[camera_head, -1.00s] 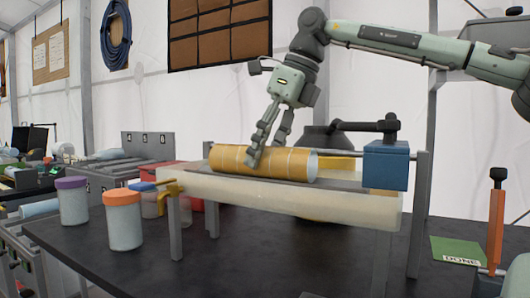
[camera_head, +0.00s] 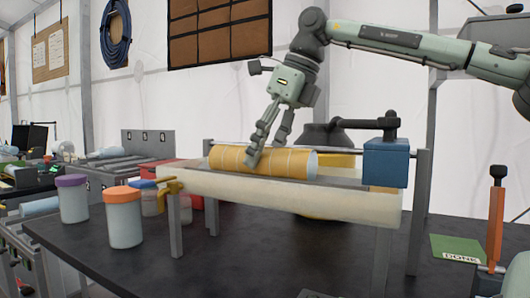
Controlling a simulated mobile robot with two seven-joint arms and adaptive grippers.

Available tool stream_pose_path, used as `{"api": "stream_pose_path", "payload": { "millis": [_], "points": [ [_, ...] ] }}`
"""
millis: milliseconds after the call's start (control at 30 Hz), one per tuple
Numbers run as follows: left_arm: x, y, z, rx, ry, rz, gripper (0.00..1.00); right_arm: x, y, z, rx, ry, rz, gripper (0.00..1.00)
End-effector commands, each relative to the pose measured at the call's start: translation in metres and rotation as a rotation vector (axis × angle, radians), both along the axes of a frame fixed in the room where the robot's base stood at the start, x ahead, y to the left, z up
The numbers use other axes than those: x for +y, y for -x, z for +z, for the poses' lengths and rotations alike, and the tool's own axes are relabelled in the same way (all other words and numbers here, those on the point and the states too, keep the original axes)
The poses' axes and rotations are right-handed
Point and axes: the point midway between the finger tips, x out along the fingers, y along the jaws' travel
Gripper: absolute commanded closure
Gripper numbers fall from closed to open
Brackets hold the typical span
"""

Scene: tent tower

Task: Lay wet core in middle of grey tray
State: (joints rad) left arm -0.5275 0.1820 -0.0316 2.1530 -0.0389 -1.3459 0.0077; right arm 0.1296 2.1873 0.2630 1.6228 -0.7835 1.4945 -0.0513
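The core is a yellow-orange cylinder (camera_head: 230,159) with pale lines round it. It lies lengthwise along the grey tray (camera_head: 343,182), which shows as a narrow strip at its right end and below it. My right gripper (camera_head: 266,152) comes down from above at the core's middle. One finger is in front of the core and the other goes down behind it. The rear fingertip is hidden, so I cannot tell whether both fingers press on the core. My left gripper is not in view.
A cream trough (camera_head: 300,200) on grey legs carries the tray, with a blue block (camera_head: 386,162) at its right end. Lidded jars (camera_head: 123,222) stand at the left. A green DONE card (camera_head: 458,249) and an orange-handled post (camera_head: 496,215) are at the right. The front tabletop is clear.

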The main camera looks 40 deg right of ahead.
Motion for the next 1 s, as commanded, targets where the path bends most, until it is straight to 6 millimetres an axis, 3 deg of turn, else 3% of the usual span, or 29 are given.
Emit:
{"api": "stream_pose_path", "payload": {
  "millis": [133,500,1000],
  "points": [
    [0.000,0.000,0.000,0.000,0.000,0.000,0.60,0.000,0.000,0.000,0.001,0.000,0.000,0.25],
    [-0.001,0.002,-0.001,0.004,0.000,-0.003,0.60,-0.001,0.002,0.004,0.003,0.001,-0.001,0.25],
    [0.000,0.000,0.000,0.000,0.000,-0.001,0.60,-0.019,0.033,0.090,0.000,0.001,-0.002,0.25]
  ]
}}
